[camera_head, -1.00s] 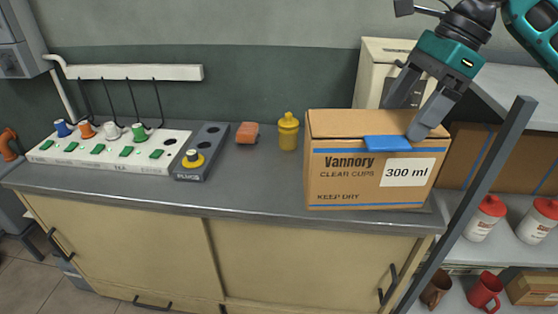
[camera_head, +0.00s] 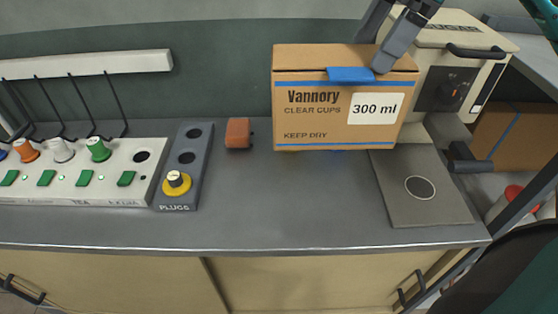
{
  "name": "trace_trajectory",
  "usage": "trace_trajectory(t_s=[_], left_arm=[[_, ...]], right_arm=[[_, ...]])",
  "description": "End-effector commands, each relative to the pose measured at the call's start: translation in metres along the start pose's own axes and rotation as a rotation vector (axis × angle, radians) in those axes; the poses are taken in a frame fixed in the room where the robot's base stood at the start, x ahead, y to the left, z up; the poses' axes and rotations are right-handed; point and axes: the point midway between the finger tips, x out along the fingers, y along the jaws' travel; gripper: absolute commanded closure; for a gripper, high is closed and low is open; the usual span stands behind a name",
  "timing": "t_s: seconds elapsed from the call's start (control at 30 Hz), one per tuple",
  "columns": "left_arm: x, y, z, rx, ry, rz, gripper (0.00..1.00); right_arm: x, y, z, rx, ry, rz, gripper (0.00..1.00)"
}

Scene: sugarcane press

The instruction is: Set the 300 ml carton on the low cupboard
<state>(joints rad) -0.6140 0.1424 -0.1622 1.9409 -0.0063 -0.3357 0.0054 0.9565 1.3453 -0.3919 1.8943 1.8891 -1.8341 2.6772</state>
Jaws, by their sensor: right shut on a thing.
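The 300 ml carton (camera_head: 310,105) is a brown Vannory box with blue stripes and a blue tab, upright at the back of the grey worktop. My right gripper (camera_head: 378,50) comes from the top right and is shut on the carton's top right part, one finger in front. I cannot tell whether the carton's base touches the worktop or hangs just above it. The low cupboard (camera_head: 270,282) has pale sliding doors under the worktop (camera_head: 290,215). My left gripper is not in view.
A cream press (camera_head: 440,45) stands right of the carton, with a dark plate (camera_head: 425,200) in front of it. An orange block (camera_head: 238,133), a plugs strip (camera_head: 205,140) and a switch panel (camera_head: 110,175) lie to the left. The worktop's front middle is clear.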

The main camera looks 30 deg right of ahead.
Motion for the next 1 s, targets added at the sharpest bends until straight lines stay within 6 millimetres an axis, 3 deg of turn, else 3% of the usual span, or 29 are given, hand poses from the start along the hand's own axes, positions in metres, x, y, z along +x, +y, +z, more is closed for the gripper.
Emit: trace_trajectory(t_s=[0.17, 0.6, 0.73, 1.0], left_arm=[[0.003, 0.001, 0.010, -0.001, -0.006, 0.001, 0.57], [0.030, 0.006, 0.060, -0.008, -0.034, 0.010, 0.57], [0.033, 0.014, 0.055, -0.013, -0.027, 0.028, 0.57], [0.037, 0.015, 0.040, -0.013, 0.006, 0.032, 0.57]], right_arm=[[0.013, -0.001, -0.006, 0.000, 0.000, 0.000, 0.41], [0.116, -0.005, -0.050, 0.000, 0.002, 0.001, 0.41], [0.136, -0.006, -0.058, 0.000, 0.000, -0.001, 0.41], [0.153, -0.007, -0.064, -0.001, -0.001, -0.001, 0.41]])
